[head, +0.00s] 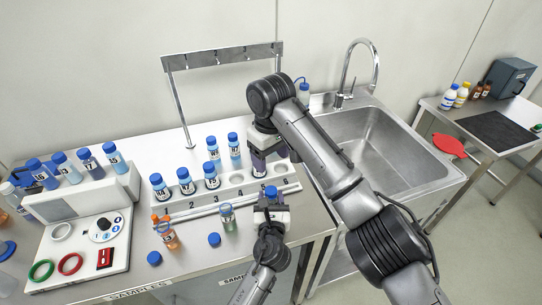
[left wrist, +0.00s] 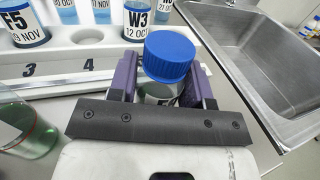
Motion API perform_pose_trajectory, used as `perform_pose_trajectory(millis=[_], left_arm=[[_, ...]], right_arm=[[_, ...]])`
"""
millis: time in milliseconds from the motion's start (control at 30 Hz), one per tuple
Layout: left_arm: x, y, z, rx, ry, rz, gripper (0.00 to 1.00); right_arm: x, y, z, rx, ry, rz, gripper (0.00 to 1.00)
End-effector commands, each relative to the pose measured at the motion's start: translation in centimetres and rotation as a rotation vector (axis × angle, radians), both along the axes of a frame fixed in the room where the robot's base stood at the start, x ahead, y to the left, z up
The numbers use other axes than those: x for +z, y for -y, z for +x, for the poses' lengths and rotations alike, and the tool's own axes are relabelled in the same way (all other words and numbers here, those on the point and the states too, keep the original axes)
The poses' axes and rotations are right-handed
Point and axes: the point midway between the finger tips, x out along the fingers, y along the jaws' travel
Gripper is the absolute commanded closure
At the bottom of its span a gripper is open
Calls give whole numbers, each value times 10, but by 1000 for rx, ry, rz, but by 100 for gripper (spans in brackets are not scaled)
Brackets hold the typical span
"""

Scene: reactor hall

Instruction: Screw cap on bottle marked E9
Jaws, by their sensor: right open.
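My left gripper (head: 270,199) is in front of the white rack. In the left wrist view its purple fingers (left wrist: 162,85) close on either side of a bottle (left wrist: 160,92) just under its blue cap (left wrist: 170,55). My right gripper (head: 263,162) is open and points down over the right part of the rack. No label reading E9 is legible. An uncapped green bottle (head: 228,219) and an uncapped orange bottle (head: 168,236) stand on the counter.
Two loose blue caps, one nearer the middle (head: 214,240) and one further left (head: 154,258), lie on the counter. The numbered rack (head: 236,194) holds several blue-capped bottles. A metal rail (head: 205,210) runs before it. A sink (head: 380,145) is at right.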

Motion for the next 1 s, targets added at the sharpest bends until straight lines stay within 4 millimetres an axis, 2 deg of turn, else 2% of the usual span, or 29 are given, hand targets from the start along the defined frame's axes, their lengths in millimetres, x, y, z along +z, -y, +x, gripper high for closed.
perform_pose_trajectory(millis=[33, 233, 567, 767, 1000], left_arm=[[0, 0, 0, 0, 0, 0, 50], [0, 0, 0, 0, 0, 0, 31], [1, 0, -4, -1, 0, -1, 30], [2, 1, -33, -1, 0, 0, 30], [1, 3, -81, 0, -1, 0, 30]], right_arm=[[0, 0, 0, 0, 0, 0, 35], [0, 0, 0, 0, 0, 0, 35], [2, 0, 0, 0, 0, 0, 35], [11, 0, 0, 0, 0, 0, 35], [20, 0, 0, 0, 0, 0, 35]])
